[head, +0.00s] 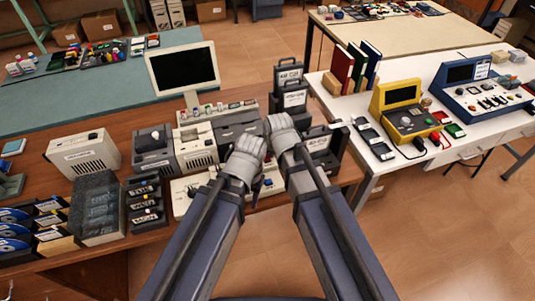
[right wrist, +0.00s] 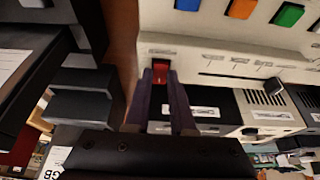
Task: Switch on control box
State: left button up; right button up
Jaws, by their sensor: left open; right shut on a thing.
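The cream control box (head: 222,110) stands on the brown bench in front of the monitor, with a row of coloured buttons. In the right wrist view its panel (right wrist: 225,55) shows a red switch (right wrist: 160,72) near one end. My right gripper (right wrist: 161,82) has its narrow fingers shut on the red switch. In the head view my right gripper (head: 276,121) is at the right end of the box, and its fingertips are hard to see. My left gripper (head: 246,151) is open, lower and nearer to me, apart from the control box.
Grey and cream units (head: 197,148) stand in a row in front of the box. A monitor (head: 184,70) is behind it. Dark cases (head: 292,90) stand to its right. A white table (head: 385,185) at the right carries a yellow instrument (head: 402,100). Open floor lies between the tables.

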grip_shut()
jog(key=shift+w+a+r+g+p, duration=0.25)
jog(key=shift+w+g+p, duration=0.25)
jog(key=shift+g+p, duration=0.15)
jog(key=shift+w+f+g+h+p, duration=0.15)
jog(key=shift+g+h, duration=0.1)
jog(key=shift+g, duration=0.2)
jog(key=shift+w+r+g+h+p, duration=0.15)
jog(key=shift+g+h, duration=0.1)
jog(key=shift+g, duration=0.15)
jog(key=shift+s+f+g, duration=0.15)
jog(key=shift+g, duration=0.45)
jog(key=shift+s, duration=0.1)
jog(key=o, duration=0.8)
grip_release()
